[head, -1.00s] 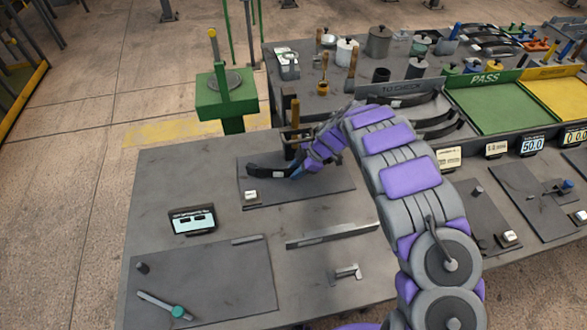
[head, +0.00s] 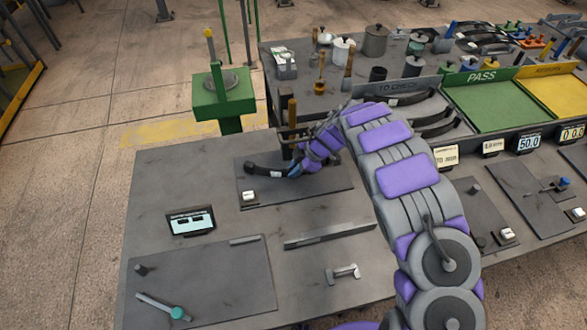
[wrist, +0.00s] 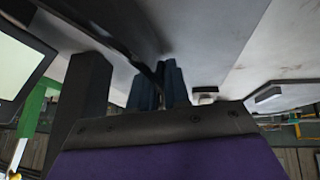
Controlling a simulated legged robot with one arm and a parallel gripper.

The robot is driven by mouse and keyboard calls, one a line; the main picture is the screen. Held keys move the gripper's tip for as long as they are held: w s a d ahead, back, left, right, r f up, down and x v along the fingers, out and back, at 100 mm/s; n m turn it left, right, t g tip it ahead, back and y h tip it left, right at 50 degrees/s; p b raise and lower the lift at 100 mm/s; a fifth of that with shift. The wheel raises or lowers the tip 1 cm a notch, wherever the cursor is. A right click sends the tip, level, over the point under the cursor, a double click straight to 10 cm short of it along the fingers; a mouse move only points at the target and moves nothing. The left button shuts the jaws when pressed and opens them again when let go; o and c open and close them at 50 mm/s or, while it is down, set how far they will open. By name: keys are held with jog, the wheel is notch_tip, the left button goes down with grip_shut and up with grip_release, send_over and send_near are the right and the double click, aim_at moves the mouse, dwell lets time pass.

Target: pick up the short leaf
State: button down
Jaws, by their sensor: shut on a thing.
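A short dark curved leaf (head: 262,170) with a small pale label lies at the dark plate on the near bench. My gripper (head: 294,171) comes in from the right and is shut on the leaf's right end. In the wrist view my blue gripper fingers (wrist: 157,85) close on the dark leaf (wrist: 125,45), which runs off toward the top left. The arm hides part of the leaf's right end. I cannot tell whether the leaf touches the plate.
A white button block (head: 248,196) sits at the plate's front left. A dark post (head: 292,120) stands behind the gripper. Longer curved leaves (head: 435,122) lie in the "to check" tray at right. A small display (head: 190,221) and a steel bar (head: 330,235) are nearer.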

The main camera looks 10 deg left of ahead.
jog(key=s+d+r+p, duration=0.1)
jog(key=s+d+r, duration=0.2)
jog(key=s, duration=0.3)
jog(key=s+d+r+p, duration=0.1)
jog(key=s+d+r, duration=0.2)
jog(key=s, duration=0.3)
jog(key=shift+r, duration=0.8)
